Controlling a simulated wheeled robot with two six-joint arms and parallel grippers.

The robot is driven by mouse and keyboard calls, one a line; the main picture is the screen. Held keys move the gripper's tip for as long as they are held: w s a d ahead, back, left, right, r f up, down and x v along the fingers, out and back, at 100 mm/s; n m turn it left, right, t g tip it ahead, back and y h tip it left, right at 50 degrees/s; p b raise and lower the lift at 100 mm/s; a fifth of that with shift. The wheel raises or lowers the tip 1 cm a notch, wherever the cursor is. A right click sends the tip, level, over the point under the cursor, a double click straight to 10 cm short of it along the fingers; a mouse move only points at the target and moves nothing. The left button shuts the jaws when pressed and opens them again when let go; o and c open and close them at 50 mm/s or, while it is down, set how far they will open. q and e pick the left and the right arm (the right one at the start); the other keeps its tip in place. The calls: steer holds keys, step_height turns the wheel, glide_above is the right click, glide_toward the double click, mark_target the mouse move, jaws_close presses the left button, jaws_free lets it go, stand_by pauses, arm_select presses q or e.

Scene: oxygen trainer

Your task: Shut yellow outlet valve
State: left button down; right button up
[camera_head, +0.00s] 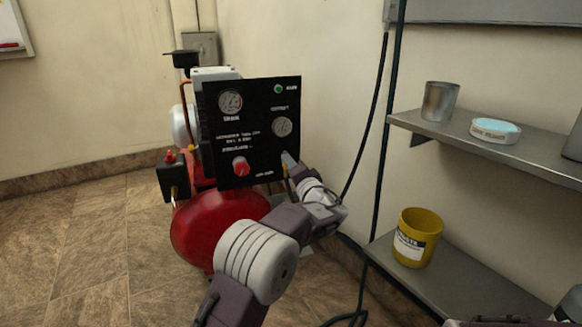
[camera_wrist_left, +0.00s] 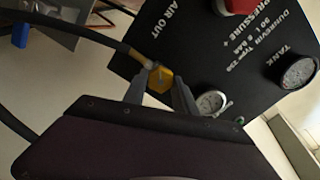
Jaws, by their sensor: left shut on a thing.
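The yellow outlet valve (camera_wrist_left: 159,78) sits by the AIR OUT label on the black panel (camera_head: 252,110), with a dark hose running from it. In the head view only a small bit of yellow shows beside my left gripper (camera_head: 290,164), at the panel's lower right. In the left wrist view, the two grey fingers of my left gripper (camera_wrist_left: 160,92) stand on either side of the yellow valve and are shut on it. The fingers and wrist hide part of the valve in the head view. My right gripper is not seen.
The panel bears a red knob (camera_head: 240,166) and gauges, above a red tank (camera_head: 212,226). Metal shelves (camera_head: 480,285) on the right hold a yellow tub (camera_head: 417,238), a grey cup (camera_head: 439,101) and a round container (camera_head: 495,131). The floor at left is clear.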

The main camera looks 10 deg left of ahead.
arm_select(q)
steer(key=m+p, duration=0.9)
steer(key=m, duration=0.4)
steer(key=m+p, duration=1)
steer(key=m, duration=0.2)
steer(key=shift+s+a+f+m, duration=0.1)
steer(key=shift+f+m, duration=0.1)
steer(key=shift+m, duration=0.2)
steer(key=c, duration=1)
jaws_free()
